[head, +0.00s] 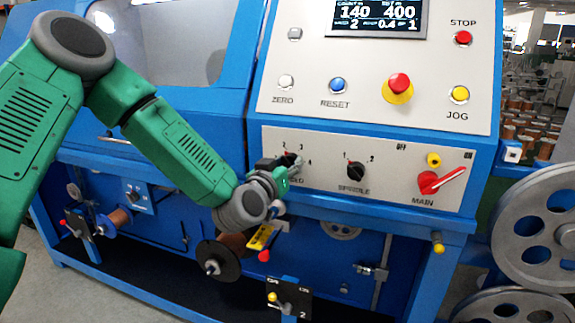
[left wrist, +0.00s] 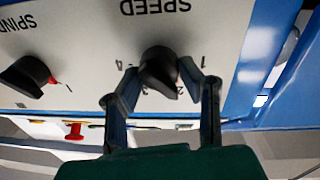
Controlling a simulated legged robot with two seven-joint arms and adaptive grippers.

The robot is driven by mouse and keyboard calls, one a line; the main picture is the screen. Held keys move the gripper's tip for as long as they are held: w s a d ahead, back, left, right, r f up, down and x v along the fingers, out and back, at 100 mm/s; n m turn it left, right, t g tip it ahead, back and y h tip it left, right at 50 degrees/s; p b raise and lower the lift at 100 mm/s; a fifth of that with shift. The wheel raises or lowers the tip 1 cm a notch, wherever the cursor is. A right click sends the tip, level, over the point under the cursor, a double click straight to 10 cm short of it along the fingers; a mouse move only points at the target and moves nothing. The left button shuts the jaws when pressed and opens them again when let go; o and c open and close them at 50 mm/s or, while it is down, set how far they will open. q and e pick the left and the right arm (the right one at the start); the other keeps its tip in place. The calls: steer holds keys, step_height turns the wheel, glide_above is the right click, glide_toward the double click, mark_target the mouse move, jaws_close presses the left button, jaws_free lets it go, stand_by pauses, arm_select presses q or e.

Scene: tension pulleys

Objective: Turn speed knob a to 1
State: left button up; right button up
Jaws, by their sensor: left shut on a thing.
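The speed knob (left wrist: 158,72) is a black rotary knob on the pale panel, under the word SPEED, which is upside down in the left wrist view. Its printed numbers run 1 to 4, with 1 on the right in that view. Its pointed end appears to face down and right, near 2. My left gripper (left wrist: 160,84) has its fingers on either side of the knob and is shut on it. In the head view the knob (head: 292,159) is partly hidden by my left gripper (head: 281,174). My right gripper is not in view.
The spindle knob (head: 355,170) and red main switch (head: 430,182) are to the right on the same panel. Above are the zero (head: 286,82), reset (head: 338,85) and jog (head: 460,94) buttons and a red emergency button (head: 399,83). A display (head: 378,16) is on top.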

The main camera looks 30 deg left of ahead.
arm_select(q)
steer(key=n, duration=0.3)
steer(key=n+b, duration=0.1)
steer(key=shift+a+f+n, duration=0.1)
steer(key=shift+f+n, duration=0.2)
steer(key=shift+n, duration=0.1)
steer(key=shift+f+n+y+b, duration=0.1)
steer(key=shift+n+y+b, duration=0.55)
steer(key=shift+n, duration=1.95)
steer(key=o, duration=1.2)
steer(key=shift+c, duration=0.2)
steer(key=shift+w+a, duration=0.1)
steer(key=shift+w, duration=0.05)
steer(key=v, duration=1.2)
steer(key=shift+a+f, duration=0.15)
steer(key=shift+a, duration=0.05)
